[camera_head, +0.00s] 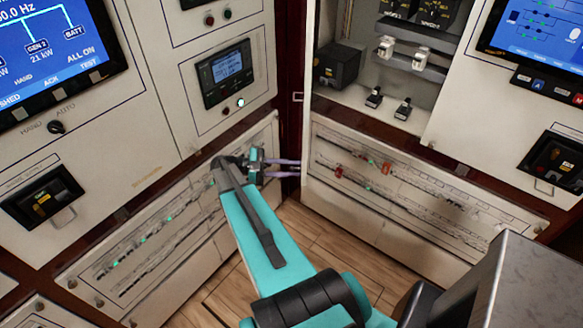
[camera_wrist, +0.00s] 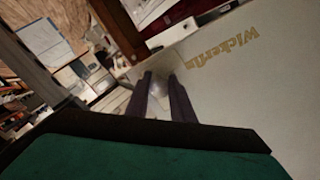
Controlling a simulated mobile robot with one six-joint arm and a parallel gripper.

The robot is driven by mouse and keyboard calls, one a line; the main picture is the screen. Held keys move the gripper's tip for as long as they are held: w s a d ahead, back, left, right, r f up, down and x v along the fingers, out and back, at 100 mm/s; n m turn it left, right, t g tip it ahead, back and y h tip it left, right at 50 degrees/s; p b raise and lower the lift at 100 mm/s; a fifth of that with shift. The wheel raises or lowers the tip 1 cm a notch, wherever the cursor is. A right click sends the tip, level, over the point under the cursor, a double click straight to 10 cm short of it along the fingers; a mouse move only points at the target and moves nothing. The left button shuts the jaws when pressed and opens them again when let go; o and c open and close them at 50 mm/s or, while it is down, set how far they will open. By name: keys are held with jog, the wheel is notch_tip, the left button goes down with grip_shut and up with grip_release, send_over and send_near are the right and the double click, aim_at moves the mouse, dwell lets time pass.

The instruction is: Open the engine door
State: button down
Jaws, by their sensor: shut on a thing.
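My gripper (camera_head: 298,169) reaches into the corner where the left and right panels meet, close to the left edge of the right panel. In the wrist view its two dark fingers (camera_wrist: 160,76) are shut on a small pale part (camera_wrist: 159,71), blurred and mostly hidden between the fingertips. A pale flat panel (camera_wrist: 235,85) with gold "Wickerlin" lettering lies just beyond and to the right of the fingers. I cannot tell for sure which surface is the engine door; no door stands plainly open.
The left cabinet (camera_head: 165,85) and right breaker panel (camera_head: 420,195) flank the gripper closely. An open compartment (camera_head: 385,80) with switches is above right. Wooden floor (camera_head: 310,235) is clear below. A grey metal box (camera_head: 540,275) is at the lower right.

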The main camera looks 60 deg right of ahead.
jog(key=shift+r, duration=0.15)
jog(key=c, duration=1.5)
grip_release()
jog(key=shift+c, duration=0.2)
jog(key=shift+s+f+b, duration=0.2)
jog(key=shift+b, duration=0.2)
